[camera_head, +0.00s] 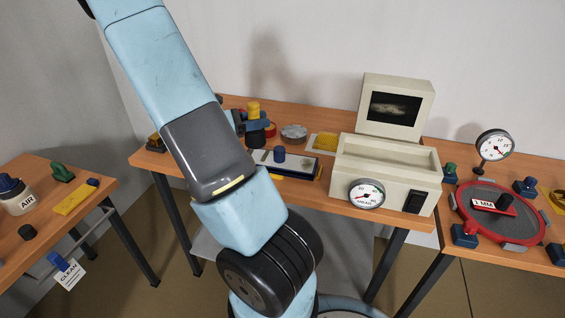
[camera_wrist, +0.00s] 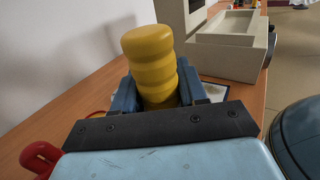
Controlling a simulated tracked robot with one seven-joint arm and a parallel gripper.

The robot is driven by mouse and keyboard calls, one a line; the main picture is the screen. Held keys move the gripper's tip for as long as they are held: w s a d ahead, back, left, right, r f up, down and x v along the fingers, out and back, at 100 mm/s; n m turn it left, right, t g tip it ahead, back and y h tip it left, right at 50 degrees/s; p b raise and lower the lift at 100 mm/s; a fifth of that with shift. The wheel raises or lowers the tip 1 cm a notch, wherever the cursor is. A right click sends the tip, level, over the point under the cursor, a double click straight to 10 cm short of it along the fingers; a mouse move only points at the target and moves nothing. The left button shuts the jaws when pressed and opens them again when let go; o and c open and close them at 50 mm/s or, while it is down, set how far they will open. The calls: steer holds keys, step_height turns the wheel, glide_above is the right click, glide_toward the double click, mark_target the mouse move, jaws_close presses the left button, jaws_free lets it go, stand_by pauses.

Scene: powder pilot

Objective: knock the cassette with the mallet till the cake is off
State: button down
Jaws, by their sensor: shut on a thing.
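A yellow ribbed handle (camera_wrist: 150,62), which I take to be the mallet's, stands between the two blue fingers of my gripper (camera_wrist: 157,88) in the wrist view. My gripper is shut on it. In the head view the yellow top (camera_head: 253,107) shows just right of my arm, over the middle table. No cake can be made out.
A cream machine with a dial (camera_head: 367,193) and a screen (camera_head: 394,107) stand right of the tray. A grey round part (camera_head: 294,132) and a yellow pad (camera_head: 324,141) lie behind. A red-rimmed sieve (camera_head: 536,228) is on the right table. The left table (camera_head: 100,198) holds small items.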

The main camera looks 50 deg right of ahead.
mark_target(260, 135)
step_height(260, 135, down, 5)
steer(key=shift+f, duration=0.15)
steer(key=shift+r, duration=2.65)
stand_by(0.5)
stand_by(2.0)
